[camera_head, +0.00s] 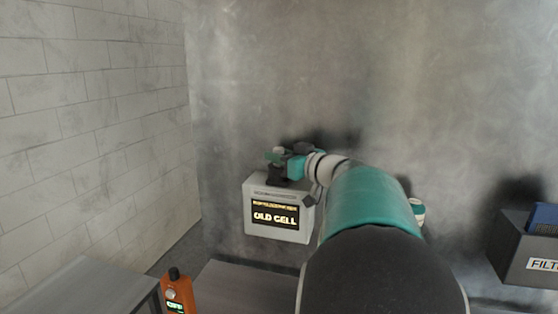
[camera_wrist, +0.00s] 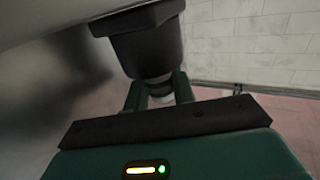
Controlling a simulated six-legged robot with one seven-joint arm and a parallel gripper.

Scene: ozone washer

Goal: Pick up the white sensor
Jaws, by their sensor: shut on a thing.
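My gripper (camera_head: 277,160) is at the top left of the "OLD CELL" box, above a black piece (camera_head: 277,178) that rises from the box. In the wrist view, the two teal fingers of my gripper (camera_wrist: 159,92) are shut on a small pale grey-white piece, which I take to be the white sensor (camera_wrist: 160,90). Its ends are partly hidden by the fingers and a black flared part (camera_wrist: 148,48) beyond it. I cannot tell whether the sensor and the black part are joined or only touching. In the head view the sensor is too small to make out clearly.
The light grey box (camera_head: 254,229) with the lit "OLD CELL" sign stands against the grey wall. A white and green container (camera_head: 417,212) is behind my arm. A dark "FILT" bin (camera_head: 520,262) stands at the right.

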